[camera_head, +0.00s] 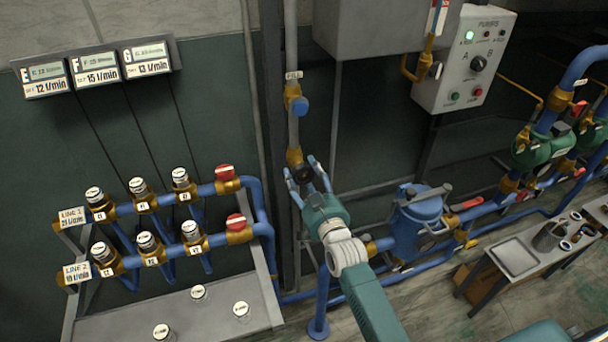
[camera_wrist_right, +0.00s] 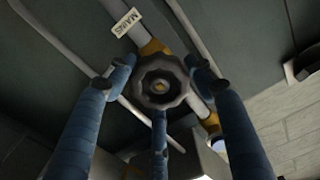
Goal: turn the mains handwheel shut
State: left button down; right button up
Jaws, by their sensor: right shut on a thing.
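The mains handwheel is a dark, scalloped wheel with a brass centre (camera_wrist_right: 160,82), on a pipe with brass fittings. A tag reading MAINS (camera_wrist_right: 126,22) sits beside the pipe in the right wrist view. In the head view the handwheel (camera_head: 303,172) is a small dark disc on the vertical pipe, partly hidden by my fingers. My right gripper (camera_head: 304,183) reaches up to it from below, its blue fingers shut around the wheel's rim. In the right wrist view its fingers stand left, right and below the wheel. My left gripper is in neither view.
A blue fill valve (camera_head: 298,105) sits higher on the same pipe. Two blue manifold lines with red-handled valves (camera_head: 237,222) stand to the left. A blue vessel (camera_head: 418,220) stands close right of my arm. A grey pump panel (camera_head: 468,60) hangs at upper right.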

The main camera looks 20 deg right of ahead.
jog(key=shift+r, duration=0.15)
jog(key=o, duration=1.1)
jog(key=shift+o, duration=0.2)
jog(key=shift+s, duration=0.15)
jog(key=shift+s, duration=0.3)
jog(key=s, duration=1.1)
jog(key=shift+d, duration=0.15)
